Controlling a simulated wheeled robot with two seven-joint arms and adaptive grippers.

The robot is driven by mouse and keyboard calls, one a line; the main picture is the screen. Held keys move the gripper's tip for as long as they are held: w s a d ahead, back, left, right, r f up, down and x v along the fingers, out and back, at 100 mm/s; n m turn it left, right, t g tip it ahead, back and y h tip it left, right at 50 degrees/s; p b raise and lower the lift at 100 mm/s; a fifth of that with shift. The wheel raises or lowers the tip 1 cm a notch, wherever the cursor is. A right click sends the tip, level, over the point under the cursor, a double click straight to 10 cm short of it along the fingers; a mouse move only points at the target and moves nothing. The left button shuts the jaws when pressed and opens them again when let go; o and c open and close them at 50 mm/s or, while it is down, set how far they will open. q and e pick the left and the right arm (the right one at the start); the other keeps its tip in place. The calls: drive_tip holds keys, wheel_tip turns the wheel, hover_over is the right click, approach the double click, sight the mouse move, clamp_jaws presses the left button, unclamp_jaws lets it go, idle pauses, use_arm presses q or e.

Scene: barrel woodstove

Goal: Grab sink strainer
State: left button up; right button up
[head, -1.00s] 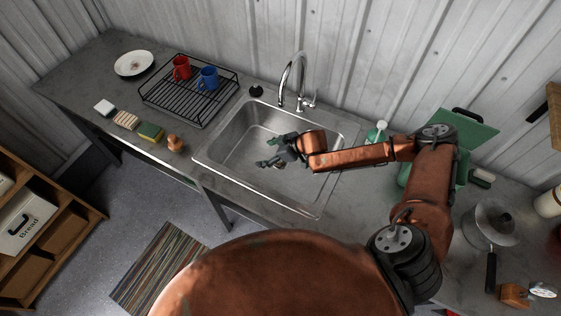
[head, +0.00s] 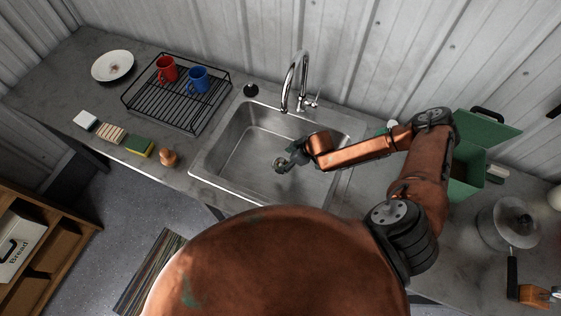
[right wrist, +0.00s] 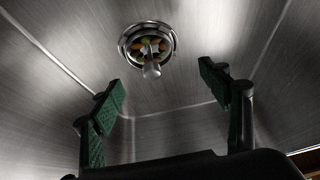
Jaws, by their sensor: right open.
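The sink strainer (right wrist: 149,47) sits in the drain on the sink floor in the right wrist view. It is a round metal basket with a knob in the middle and bits of orange, green and white in it. It also shows small in the head view (head: 280,163), beside my gripper's fingers. My right gripper (right wrist: 170,85) is open and empty inside the sink basin (head: 232,150). Its two green-padded fingers are spread apart, with the strainer beyond their tips and between them. My left gripper is not in view.
A tall faucet (head: 297,80) stands behind the basin, with a black stopper (head: 250,90) near the rim. A dish rack (head: 180,105) with red and blue mugs stands left. Sponges and a brush line the counter's front edge. A green box (head: 470,170) and a pot (head: 507,224) are right.

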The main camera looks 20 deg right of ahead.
sight(282, 161)
drive_tip(key=f, duration=0.1)
drive_tip(key=w+f, duration=0.1)
drive_tip(key=f, duration=0.1)
drive_tip(key=shift+w+d+f, duration=0.1)
drive_tip(key=shift+d+f, duration=0.05)
drive_tip(key=shift+d, duration=0.05)
drive_tip(key=shift+x, duration=1)
drive_tip(key=c, duration=1.2)
drive_tip(key=shift+c, duration=0.3)
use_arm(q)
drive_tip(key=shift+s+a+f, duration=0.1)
